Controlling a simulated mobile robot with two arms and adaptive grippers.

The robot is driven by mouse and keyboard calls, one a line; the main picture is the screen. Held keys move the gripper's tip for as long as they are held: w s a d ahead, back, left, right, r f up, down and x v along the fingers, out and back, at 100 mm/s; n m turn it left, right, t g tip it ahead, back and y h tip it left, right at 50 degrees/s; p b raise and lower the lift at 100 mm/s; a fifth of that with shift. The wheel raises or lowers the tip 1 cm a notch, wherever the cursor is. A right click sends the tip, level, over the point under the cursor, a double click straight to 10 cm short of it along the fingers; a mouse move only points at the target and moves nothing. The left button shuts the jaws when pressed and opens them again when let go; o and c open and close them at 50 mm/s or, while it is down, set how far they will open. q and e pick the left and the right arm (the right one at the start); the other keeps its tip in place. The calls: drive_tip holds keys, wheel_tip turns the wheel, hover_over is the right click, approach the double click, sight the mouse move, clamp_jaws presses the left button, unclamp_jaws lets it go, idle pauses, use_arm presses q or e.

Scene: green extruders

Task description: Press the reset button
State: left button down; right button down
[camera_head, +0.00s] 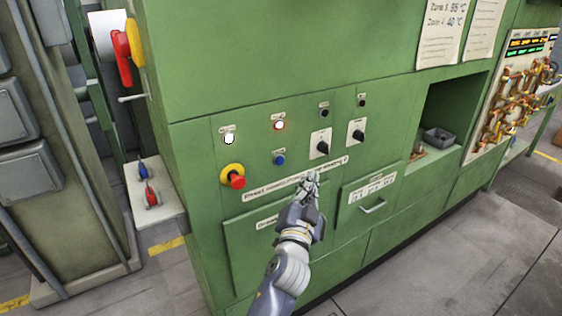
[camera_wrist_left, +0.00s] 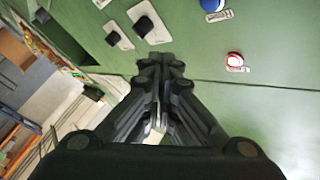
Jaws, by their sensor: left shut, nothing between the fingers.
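The green machine panel carries several controls; their small labels are too blurred to read, so I cannot tell which is marked reset. A blue button (camera_head: 279,159) sits below a lit red-and-white button (camera_head: 279,125). A white button (camera_head: 229,138) is to the left, above a red mushroom button (camera_head: 236,179) on a yellow ring. My left gripper (camera_head: 310,188) is shut and empty in front of the panel, below and right of the blue button in the picture. In the left wrist view, the closed fingertips (camera_wrist_left: 160,65) are apart from the blue button (camera_wrist_left: 213,5) and lit button (camera_wrist_left: 235,60). My right gripper is out of view.
Two black rotary knobs (camera_head: 323,147) (camera_head: 358,134) stick out right of the blue button. A drawer with a handle (camera_head: 372,205) is below. A side shelf (camera_head: 168,212) holds red and blue tools. Open floor (camera_head: 440,270) lies at the right.

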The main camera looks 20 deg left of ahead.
sight(280, 161)
use_arm(q)
drive_tip(key=w+a+p, duration=0.1)
drive_tip(key=w+a, duration=0.4)
drive_tip(key=a, duration=0.2)
drive_tip(key=shift+w, duration=0.25)
drive_tip(key=shift+d, duration=0.1)
idle(0.9)
idle(0.5)
drive_tip(key=shift+w+a, duration=0.25)
drive_tip(key=shift+a, duration=0.1)
drive_tip(key=shift+w+a, duration=0.2)
drive_tip(key=shift+a, duration=0.15)
idle(0.6)
drive_tip(key=shift+s+d, duration=0.1)
drive_tip(key=shift+d, duration=0.05)
drive_tip(key=shift+s+d, duration=0.4)
drive_tip(key=shift+d, duration=0.15)
